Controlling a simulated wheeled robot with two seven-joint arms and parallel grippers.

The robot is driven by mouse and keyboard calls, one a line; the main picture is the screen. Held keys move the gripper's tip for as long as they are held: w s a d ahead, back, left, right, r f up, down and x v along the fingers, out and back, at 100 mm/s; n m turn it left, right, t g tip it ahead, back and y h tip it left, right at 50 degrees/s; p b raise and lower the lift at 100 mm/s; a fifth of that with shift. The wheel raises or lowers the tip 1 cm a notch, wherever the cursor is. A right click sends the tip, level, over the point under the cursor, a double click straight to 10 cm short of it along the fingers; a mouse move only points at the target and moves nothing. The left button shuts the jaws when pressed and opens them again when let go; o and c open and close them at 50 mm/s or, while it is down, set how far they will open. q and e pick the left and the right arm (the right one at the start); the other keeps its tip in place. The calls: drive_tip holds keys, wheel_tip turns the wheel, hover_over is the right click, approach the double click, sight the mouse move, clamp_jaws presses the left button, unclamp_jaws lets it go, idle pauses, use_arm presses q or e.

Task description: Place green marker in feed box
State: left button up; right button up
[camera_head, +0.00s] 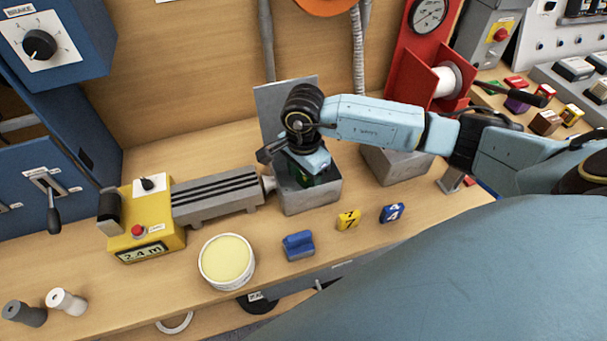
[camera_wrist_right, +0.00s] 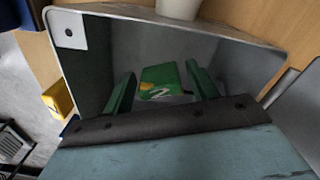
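The feed box appears to be the open grey metal box (camera_head: 312,201) with a tall back plate in the head view; its inner wall (camera_wrist_right: 235,65) fills much of the right wrist view. My right gripper (camera_head: 308,178) points down into this box. In the right wrist view its two green fingers (camera_wrist_right: 161,70) stand apart. The green marker (camera_wrist_right: 162,82), with a pale number on it, lies inside the box between and just beyond the fingertips. Narrow gaps show on both sides of it. In the head view the marker is mostly hidden by the gripper. My left gripper is out of view.
Yellow (camera_head: 348,220) and blue (camera_head: 392,213) numbered markers lie right of a blue block (camera_head: 298,246) along the bench front. A round tub (camera_head: 227,261) and a yellow unit (camera_head: 146,222) stand left. Another grey box (camera_head: 396,165) stands right, under my arm.

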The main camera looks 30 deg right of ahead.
drive_tip(key=shift+r, duration=0.1)
wheel_tip(320, 180, up, 12)
drive_tip(key=shift+r+p, duration=0.1)
drive_tip(key=shift+p, duration=0.4)
